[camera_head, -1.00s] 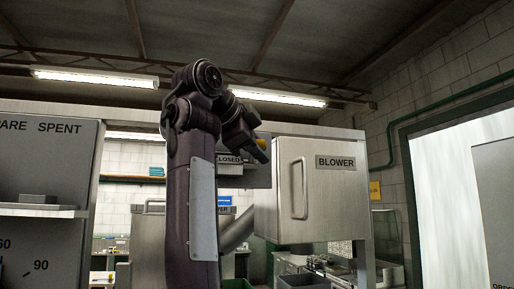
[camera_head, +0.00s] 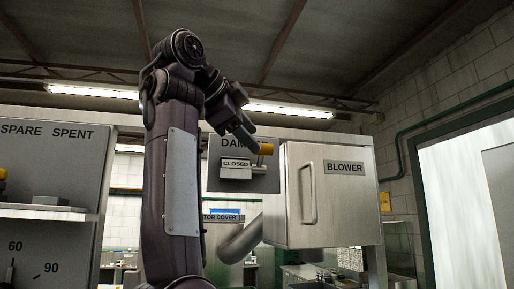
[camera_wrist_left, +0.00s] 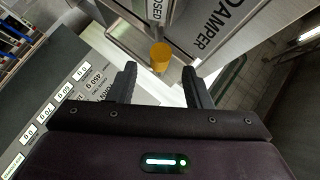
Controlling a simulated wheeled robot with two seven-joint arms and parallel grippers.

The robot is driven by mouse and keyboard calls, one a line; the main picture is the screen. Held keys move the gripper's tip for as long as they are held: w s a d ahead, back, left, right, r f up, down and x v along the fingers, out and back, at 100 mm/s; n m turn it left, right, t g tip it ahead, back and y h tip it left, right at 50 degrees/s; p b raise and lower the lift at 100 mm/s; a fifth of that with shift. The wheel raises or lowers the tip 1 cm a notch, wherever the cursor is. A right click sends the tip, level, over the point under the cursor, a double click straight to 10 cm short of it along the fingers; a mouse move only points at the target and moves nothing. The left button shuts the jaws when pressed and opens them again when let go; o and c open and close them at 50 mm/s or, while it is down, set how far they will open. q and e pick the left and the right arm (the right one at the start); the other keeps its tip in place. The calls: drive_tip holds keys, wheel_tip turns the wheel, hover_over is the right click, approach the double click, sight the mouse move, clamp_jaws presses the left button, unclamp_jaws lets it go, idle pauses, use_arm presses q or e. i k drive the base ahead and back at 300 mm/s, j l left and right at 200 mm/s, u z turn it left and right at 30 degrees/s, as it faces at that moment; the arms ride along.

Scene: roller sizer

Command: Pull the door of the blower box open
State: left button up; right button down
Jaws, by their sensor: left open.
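The blower box (camera_head: 275,215) is a steel cabinet right of centre in the head view. Its front door (camera_head: 345,215) looks shut and carries a BLOWER label. A vertical bar handle (camera_head: 308,193) is on the door's left side. My left gripper (camera_head: 246,138) is left of the box and higher than the handle, in front of the damper panel, apart from the handle. In the left wrist view its jaws (camera_wrist_left: 160,75) are open, with nothing between them that I can see held. The blower handle is not clear in that view. My right gripper is not in view.
The knob also shows just beyond the jaws in the wrist view (camera_wrist_left: 160,56). A grey duct (camera_head: 240,243) runs below. A SPARE SPENT panel (camera_head: 50,165) stands left.

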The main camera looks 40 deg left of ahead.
sight(332, 200)
drive_tip(key=k+l, duration=0.8)
